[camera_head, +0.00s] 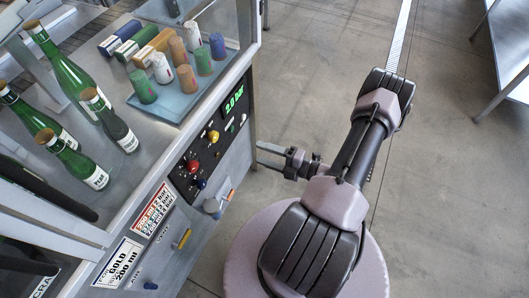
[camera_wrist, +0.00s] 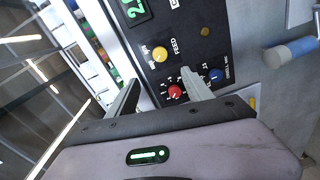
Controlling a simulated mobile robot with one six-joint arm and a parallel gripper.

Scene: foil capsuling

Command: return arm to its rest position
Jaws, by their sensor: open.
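My arm reaches up from my round base, bends at a raised elbow and comes back down toward the machine's front. My gripper (camera_head: 268,156) is in front of the control panel's lower right side in the head view. In the wrist view, my gripper (camera_wrist: 160,92) is open, with its two fingers apart and nothing between them. In the wrist view, the red knob (camera_wrist: 175,92) appears between the fingers; whether a finger touches the panel cannot be told.
Green bottles (camera_head: 60,75) stand on the machine's deck. Several coloured capsule stacks (camera_head: 163,68) stand on a blue tray. A blue-and-grey cylindrical handle (camera_wrist: 290,52) projects from the front near my gripper. Metal tables stand at the far right. The floor (camera_head: 310,60) beyond my arm is clear.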

